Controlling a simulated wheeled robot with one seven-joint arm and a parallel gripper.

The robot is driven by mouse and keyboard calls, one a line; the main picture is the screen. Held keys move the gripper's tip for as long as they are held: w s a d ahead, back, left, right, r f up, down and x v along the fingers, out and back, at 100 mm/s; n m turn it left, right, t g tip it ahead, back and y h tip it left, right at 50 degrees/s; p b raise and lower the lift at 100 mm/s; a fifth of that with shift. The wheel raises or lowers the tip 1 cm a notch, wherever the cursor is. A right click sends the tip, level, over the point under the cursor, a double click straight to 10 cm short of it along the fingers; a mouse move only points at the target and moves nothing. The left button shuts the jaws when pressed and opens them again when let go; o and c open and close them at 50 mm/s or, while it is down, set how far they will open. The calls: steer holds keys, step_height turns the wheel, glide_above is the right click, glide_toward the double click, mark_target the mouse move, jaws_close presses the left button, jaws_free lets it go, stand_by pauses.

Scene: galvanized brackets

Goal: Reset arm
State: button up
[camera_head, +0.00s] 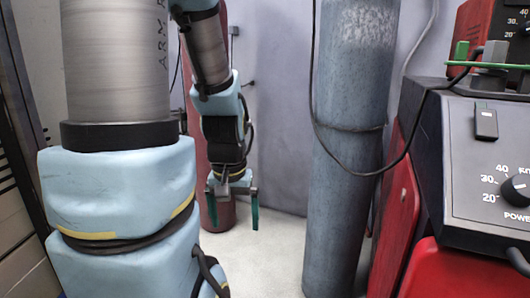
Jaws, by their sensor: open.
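My arm runs down the left side, with a thick metal link and light blue joint covers close to the camera. My gripper (233,213) hangs from the far end of the arm, left of centre, pointing down. Its two green fingers are spread apart.
A tall blue-grey cylinder (347,150) stands right of centre with a black cable around it. A dark red cylinder (219,214) stands behind my gripper. Red and black machines with dials (478,160) fill the right side. Pale floor (275,255) is free between.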

step_height(320, 180, up, 14)
steer(key=p, duration=1.2)
steer(key=shift+r, duration=0.1)
stand_by(0.9)
